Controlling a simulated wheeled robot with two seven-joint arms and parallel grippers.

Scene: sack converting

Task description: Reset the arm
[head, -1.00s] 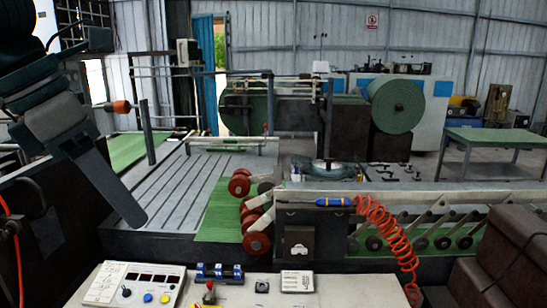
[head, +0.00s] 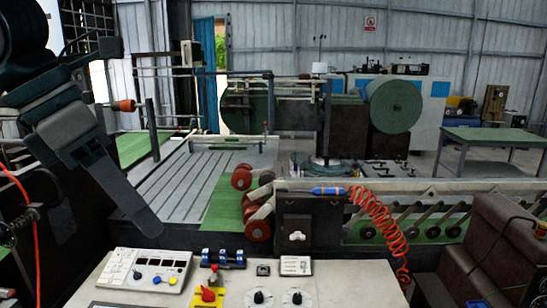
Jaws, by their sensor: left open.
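My left arm comes in from the upper left, and its gripper (head: 148,226) points down and to the right. It hangs in the air in front of the slatted grey machine bed (head: 165,183). One long grey finger shows clearly; the other is mostly hidden behind it. The gripper is open and nothing shows in it. My right gripper is not in view.
A console with a white button panel (head: 148,270), blue switches (head: 222,255) and a red knob (head: 208,294) is in front. A coiled orange hose (head: 378,218) hangs at its right. Green sack rolls (head: 396,104) and a green table (head: 488,137) stand behind.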

